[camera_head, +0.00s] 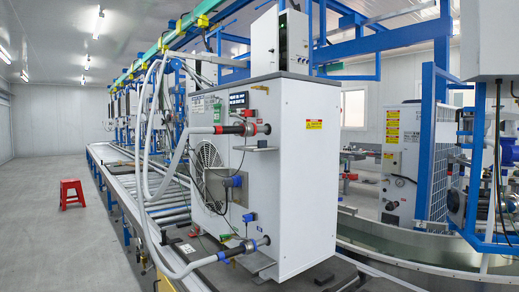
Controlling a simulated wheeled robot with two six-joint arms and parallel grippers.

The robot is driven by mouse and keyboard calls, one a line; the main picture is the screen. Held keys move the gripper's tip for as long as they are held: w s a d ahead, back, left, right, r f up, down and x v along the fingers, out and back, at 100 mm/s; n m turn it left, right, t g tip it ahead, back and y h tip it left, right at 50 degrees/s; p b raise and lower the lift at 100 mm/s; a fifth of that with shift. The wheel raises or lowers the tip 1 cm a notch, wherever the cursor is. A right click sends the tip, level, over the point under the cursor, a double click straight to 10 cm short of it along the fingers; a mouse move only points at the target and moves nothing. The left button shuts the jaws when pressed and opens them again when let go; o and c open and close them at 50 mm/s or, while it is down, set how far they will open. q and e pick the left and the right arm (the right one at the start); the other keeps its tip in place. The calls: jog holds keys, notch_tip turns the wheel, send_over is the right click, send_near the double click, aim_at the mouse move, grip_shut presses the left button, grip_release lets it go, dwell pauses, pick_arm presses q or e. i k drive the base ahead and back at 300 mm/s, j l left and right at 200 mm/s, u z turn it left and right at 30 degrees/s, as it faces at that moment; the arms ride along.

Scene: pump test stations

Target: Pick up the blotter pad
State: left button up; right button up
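I cannot make out a blotter pad in the head view. Neither of my grippers is in view. The nearest large thing is a white pump unit (311,170) standing on a dark flat base (333,272) on the line. Grey hoses (190,152) connect to its left face at an upper and a lower fitting. The unit hides part of the line behind it.
A roller conveyor (168,205) runs away to the back left under a blue frame (434,115). A red stool (72,193) stands on the grey floor (50,245), which is otherwise clear at left. More equipment (401,160) stands at right.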

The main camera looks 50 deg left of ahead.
aim_at(261, 144)
jog(key=k+u, duration=0.1)
jog(key=u, duration=0.75)
jog(key=i+u, duration=0.1)
jog(key=u, duration=0.55)
